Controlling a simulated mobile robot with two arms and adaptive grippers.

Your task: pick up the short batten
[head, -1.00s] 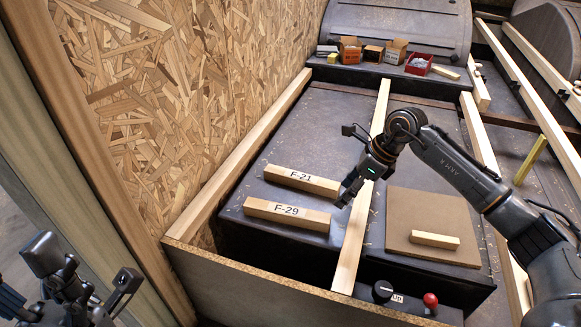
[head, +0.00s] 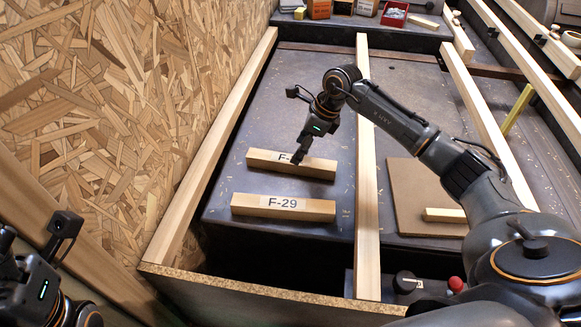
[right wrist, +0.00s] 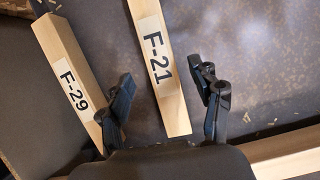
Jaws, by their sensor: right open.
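Two labelled battens lie roughly parallel on the dark floor. The F-21 batten (head: 320,169) is the farther one, and the F-29 batten (head: 283,210) is nearer. A shorter, unlabelled batten (head: 445,215) lies on a brown board at the right, partly hidden by my right arm. My right gripper (head: 297,158) is over the F-21 batten and covers part of its label. In the right wrist view its open fingers (right wrist: 168,98) stand either side of the F-21 batten's (right wrist: 160,75) end, holding nothing. My left gripper (head: 42,285) is at the lower left; its fingers cannot be made out.
A long pale rail (head: 367,180) runs lengthwise between the labelled battens and the brown board (head: 410,185). A chipboard wall (head: 120,90) stands at the left. A red bin (head: 395,14) and small boxes sit at the back. A red knob (head: 456,284) is near the front.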

